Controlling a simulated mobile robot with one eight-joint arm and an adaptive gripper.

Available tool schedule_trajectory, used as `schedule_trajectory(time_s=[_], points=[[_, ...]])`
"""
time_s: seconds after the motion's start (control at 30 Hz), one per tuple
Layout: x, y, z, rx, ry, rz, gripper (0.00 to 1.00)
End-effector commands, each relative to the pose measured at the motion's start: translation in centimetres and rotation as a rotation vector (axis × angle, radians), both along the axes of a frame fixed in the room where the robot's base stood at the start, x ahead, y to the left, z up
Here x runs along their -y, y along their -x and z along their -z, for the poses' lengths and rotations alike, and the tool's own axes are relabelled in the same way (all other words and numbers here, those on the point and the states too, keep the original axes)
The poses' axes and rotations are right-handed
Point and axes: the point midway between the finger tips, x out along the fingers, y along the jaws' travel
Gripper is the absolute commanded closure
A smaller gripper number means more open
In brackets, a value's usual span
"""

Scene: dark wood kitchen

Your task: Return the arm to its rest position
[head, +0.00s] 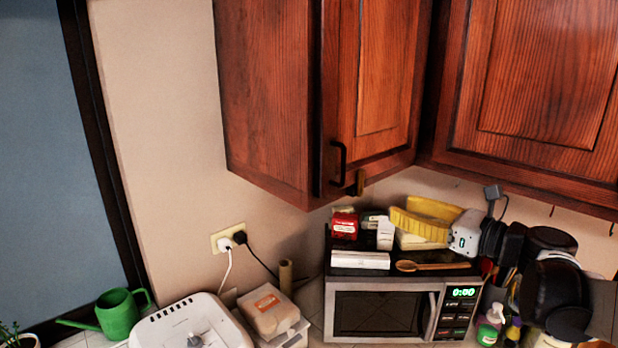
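My gripper (400,207) has two yellow fingers that point left, above the items on top of the microwave (380,311). The fingers look spread a little apart, with nothing visible between them. A white wrist part and black arm links run from the gripper down to the lower right. A small grey camera-like block stands on a stalk above the wrist. The arm is stretched out over the right part of the counter, below the wooden wall cabinets. I cannot tell whether the fingers touch the items beneath.
Wooden cabinets (375,80) hang close above the arm. Red and white packages (344,224) and a wooden spoon (432,266) lie on the microwave. A bottle (490,328) stands at its right. A bread bag (268,308), white appliance (190,325) and green watering can (117,314) are at left.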

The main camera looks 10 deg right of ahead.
Motion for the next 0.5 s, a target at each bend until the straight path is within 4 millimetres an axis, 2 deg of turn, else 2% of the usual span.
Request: schedule_trajectory(time_s=[0.17,0.2,0.27,0.3,0.4,0.5], points=[[-6.3,3.3,10.5,0.038,0.448,-0.113,0.63],[-7.6,4.6,13.6,0.061,0.596,-0.16,0.63],[-9.4,6.8,18.1,0.105,0.823,-0.245,0.63],[-10.2,8.3,21.1,0.143,0.976,-0.311,0.63],[-11.2,12.4,28.3,0.261,1.366,-0.509,0.63],[-10.8,16.0,34.4,0.404,1.723,-0.73,0.63]])
